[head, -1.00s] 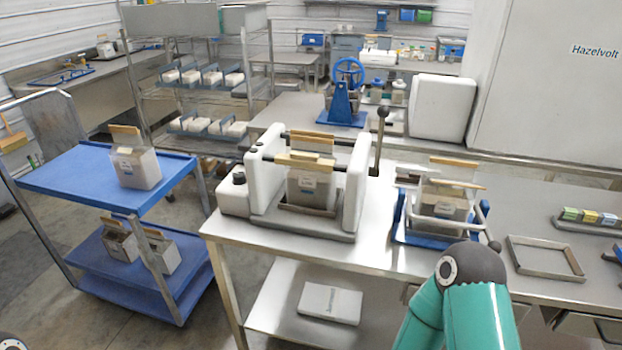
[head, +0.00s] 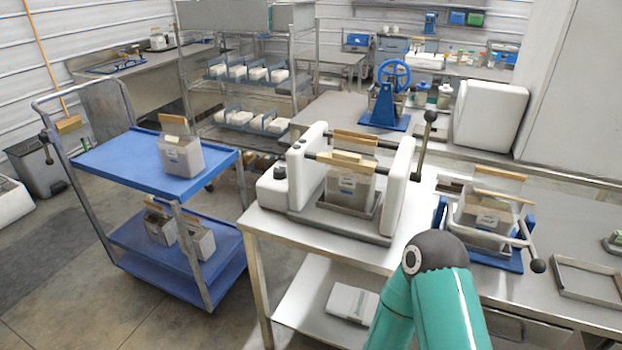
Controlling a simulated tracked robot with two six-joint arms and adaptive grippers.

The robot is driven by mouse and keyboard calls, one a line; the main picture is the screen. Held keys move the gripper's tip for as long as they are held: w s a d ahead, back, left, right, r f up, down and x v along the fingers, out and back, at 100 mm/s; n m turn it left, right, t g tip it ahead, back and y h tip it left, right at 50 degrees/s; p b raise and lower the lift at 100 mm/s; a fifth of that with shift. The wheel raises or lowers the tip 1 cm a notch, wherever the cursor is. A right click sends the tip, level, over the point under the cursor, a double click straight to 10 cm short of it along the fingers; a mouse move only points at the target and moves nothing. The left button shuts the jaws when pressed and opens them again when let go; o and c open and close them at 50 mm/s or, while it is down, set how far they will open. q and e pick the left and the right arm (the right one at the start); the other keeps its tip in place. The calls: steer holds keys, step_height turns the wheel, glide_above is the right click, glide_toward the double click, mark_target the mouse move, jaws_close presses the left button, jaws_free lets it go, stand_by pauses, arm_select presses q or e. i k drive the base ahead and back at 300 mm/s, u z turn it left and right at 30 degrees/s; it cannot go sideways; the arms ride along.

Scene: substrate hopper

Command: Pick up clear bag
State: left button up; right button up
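Several clear bags with grey contents and tan top strips are in the head view. One clear bag (head: 183,158) stands on the blue cart's top shelf. Two more clear bags, one at the left (head: 161,228) and one at the right (head: 200,241), stand on its lower shelf. Another clear bag (head: 347,190) sits in the white sealing machine (head: 400,185) on the steel table. One more clear bag (head: 487,213) sits in a blue-based holder (head: 505,262) to its right. A teal arm of mine rises at the bottom, but neither gripper is in view.
The blue cart (head: 110,158) stands left of the steel table (head: 278,228), with a floor gap between. An empty metal frame (head: 588,281) lies at the table's right. A wire rack (head: 232,98) with white blocks stands behind. A grey bin (head: 42,165) is at far left.

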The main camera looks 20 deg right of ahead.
mark_target(344, 188)
steer(key=z, duration=1.1)
steer(key=i, duration=0.1)
steer(key=u, duration=2.3)
steer(key=k, duration=1.25)
steer(key=z, duration=1.05)
steer(key=i, duration=1.15)
